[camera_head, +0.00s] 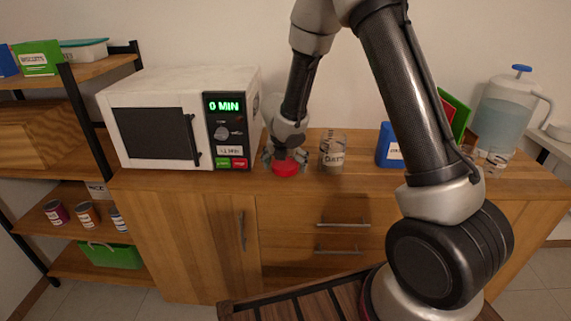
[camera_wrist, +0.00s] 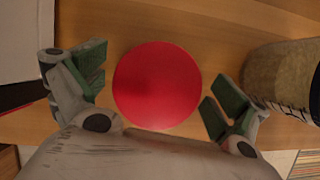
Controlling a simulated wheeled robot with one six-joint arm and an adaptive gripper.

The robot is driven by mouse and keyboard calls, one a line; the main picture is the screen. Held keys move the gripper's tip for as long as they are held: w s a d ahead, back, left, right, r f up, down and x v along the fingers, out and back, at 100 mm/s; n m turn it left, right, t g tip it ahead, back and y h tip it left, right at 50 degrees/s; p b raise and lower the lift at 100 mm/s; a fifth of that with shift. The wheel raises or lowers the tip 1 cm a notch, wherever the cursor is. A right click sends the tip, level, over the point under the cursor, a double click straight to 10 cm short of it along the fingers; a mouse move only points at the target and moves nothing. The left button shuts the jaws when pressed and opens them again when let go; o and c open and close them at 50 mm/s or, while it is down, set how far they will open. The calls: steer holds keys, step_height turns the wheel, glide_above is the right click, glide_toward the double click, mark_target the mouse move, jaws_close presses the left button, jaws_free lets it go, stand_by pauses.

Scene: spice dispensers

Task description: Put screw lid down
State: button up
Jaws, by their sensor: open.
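The screw lid (camera_head: 286,169) is a round red disc on the wooden counter, near its front edge, between the microwave and a glass spice jar. In the wrist view the red lid (camera_wrist: 157,84) lies between my fingers, with a gap on both sides. My gripper (camera_head: 286,160) points down just over the lid. In the wrist view my gripper (camera_wrist: 155,90) is open, its green-padded fingers spread left and right of the lid. Nothing is held. I cannot tell the exact height of the fingertips above the counter.
The spice jar (camera_head: 333,152) stands close to the right of the lid; it also shows in the wrist view (camera_wrist: 284,75). The microwave (camera_head: 155,130) stands close on the left. A blue container (camera_head: 386,146) and a water jug (camera_head: 503,108) are farther right. Counter between jar and blue container is clear.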

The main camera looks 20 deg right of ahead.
steer(key=shift+r, duration=0.1)
steer(key=shift+a+r, duration=0.1)
steer(key=shift+r, duration=0.2)
steer(key=v, duration=1.2)
steer(key=s+d+r+m, duration=1.1)
steer(key=d+m, duration=0.2)
steer(key=m, duration=0.1)
steer(key=s+d+r+m+y, duration=0.1)
steer(key=s+d+r+m, duration=0.1)
steer(key=s+m, duration=0.6)
steer(key=s+d+r+m+y, duration=0.1)
steer(key=s+d+r+m, duration=0.1)
steer(key=s+m, duration=0.6)
steer(key=s, duration=0.3)
steer(key=shift+m, duration=0.3)
